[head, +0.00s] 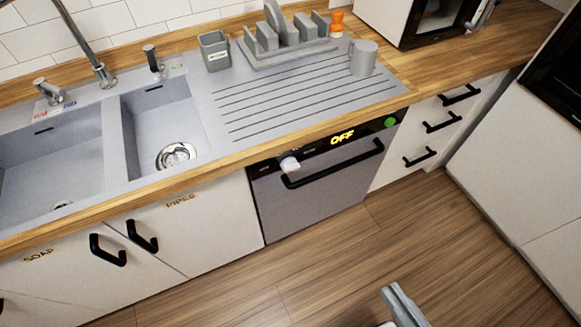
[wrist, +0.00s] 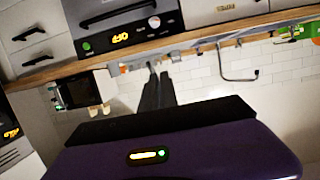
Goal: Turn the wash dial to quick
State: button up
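The dishwasher (head: 325,190) has a grey front, a black handle and a dark control panel under the worktop. A white dial (head: 289,164) sticks out at the panel's left end. The panel display (head: 342,136) reads OFF in yellow, and a green button (head: 390,122) is at its right end. The wrist view shows the panel upside down, with the dial (wrist: 154,22) and display (wrist: 120,37). My gripper (head: 392,292) is low in front of the dishwasher, over the floor, apart from the dial. In the wrist view its dark fingers (wrist: 156,68) lie close together with nothing between them.
A wooden worktop edge (head: 228,165) overhangs the panel. A black bar handle (head: 333,166) projects just below the dial. White cupboards (head: 195,235) stand left and drawers (head: 425,140) right. A sink and dish rack are above. The wooden floor (head: 350,255) in front is clear.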

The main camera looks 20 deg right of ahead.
jog(key=o, duration=0.4)
jog(key=shift+f+b, duration=0.3)
jog(key=shift+c, duration=0.2)
jog(key=o, duration=0.9)
jog(key=shift+t, duration=0.9)
jog(key=w+f+b, duration=0.2)
jog(key=b, duration=0.1)
jog(key=w+f+b, duration=0.2)
jog(key=w+b, duration=0.1)
jog(key=shift+w+f, duration=0.2)
jog(key=shift+w, duration=0.15)
jog(key=shift+o, duration=0.2)
jog(key=m+t+b, duration=0.1)
jog(key=m+b, duration=0.2)
jog(key=b, duration=1.2)
send_near(290, 166)
jog(key=shift+y, duration=0.3)
jog(key=shift+w+d+f, duration=0.1)
jog(key=shift+w+f, duration=0.15)
jog(key=shift+w, duration=0.95)
jog(key=shift+w+d+f, duration=0.1)
jog(key=shift+w+f, duration=0.15)
jog(key=shift+w, duration=1)
jog(key=shift+w+f, duration=0.25)
jog(key=shift+w, duration=0.95)
jog(key=c, duration=1.4)
